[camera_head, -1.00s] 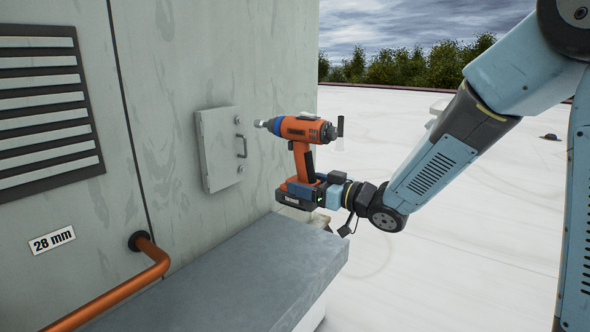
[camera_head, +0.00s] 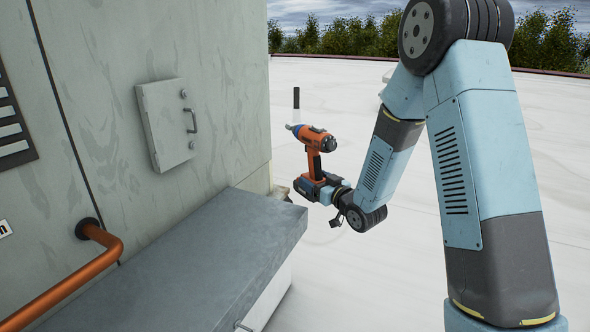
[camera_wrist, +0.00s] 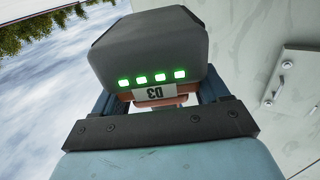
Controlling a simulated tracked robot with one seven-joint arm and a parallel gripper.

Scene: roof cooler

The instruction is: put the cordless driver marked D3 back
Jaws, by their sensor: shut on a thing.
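The orange and black cordless driver (camera_head: 314,153) is upright in the head view, beyond the far end of the grey ledge. Its nose points left, toward the grey wall. My gripper (camera_head: 318,189) is shut on the driver low down, near its battery base. In the wrist view the dark battery (camera_wrist: 150,50) shows a row of green lights and a label reading D3 (camera_wrist: 154,93), upside down. The blue gripper fingers (camera_wrist: 155,104) stand on both sides below the battery. The driver's upper part is hidden in the wrist view.
The grey ledge (camera_head: 190,265) runs along the wall, with an orange pipe (camera_head: 75,280) at its left. A small hatch with a handle (camera_head: 168,122) is on the wall. A thin dark post (camera_head: 296,98) stands behind the driver. White roof (camera_head: 330,280) lies open at right.

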